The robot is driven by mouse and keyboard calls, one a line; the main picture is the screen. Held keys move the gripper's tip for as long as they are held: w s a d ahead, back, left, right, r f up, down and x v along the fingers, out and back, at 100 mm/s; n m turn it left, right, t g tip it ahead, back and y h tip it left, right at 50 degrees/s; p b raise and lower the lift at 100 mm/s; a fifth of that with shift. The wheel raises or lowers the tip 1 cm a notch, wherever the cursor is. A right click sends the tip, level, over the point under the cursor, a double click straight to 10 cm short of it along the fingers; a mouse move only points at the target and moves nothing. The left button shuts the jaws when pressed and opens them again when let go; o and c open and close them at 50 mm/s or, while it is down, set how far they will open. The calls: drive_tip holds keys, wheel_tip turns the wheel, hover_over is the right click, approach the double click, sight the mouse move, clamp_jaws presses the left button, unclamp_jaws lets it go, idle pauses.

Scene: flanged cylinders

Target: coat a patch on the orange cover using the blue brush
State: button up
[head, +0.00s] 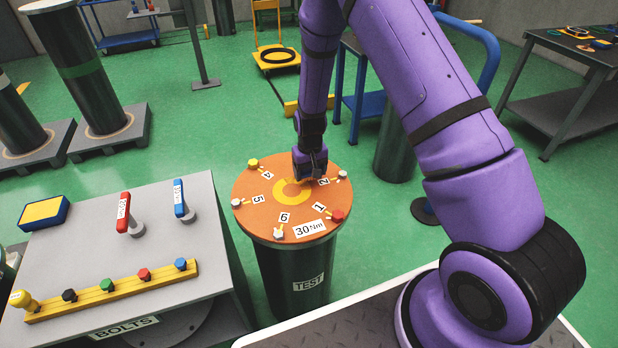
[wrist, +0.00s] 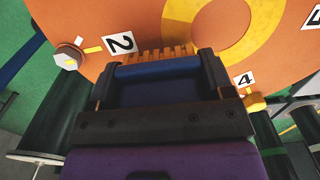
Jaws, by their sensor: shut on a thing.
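The orange cover (head: 262,210) is a round disc on top of a dark cylinder marked TEST. It has numbered labels, bolts around its rim and a yellow C-shaped band (head: 281,190) near its middle. My gripper (head: 310,172) is over the far part of the cover, near label 2. In the wrist view my gripper (wrist: 158,72) is shut on the blue brush (wrist: 158,68), with its brown bristles (wrist: 152,55) pointing at the cover (wrist: 150,18). The bristles lie between label 2 and the yellow band. I cannot tell whether they touch the surface.
A grey bench (head: 165,235) at the left holds a red-handled tool (head: 124,212), a blue-handled tool (head: 179,198), a yellow rack (head: 110,292) of coloured knobs and a blue-edged yellow pad (head: 43,213). A bolt (head: 343,175) stands at the cover's right rim.

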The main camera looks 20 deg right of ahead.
drive_tip(key=shift+r, duration=2.65)
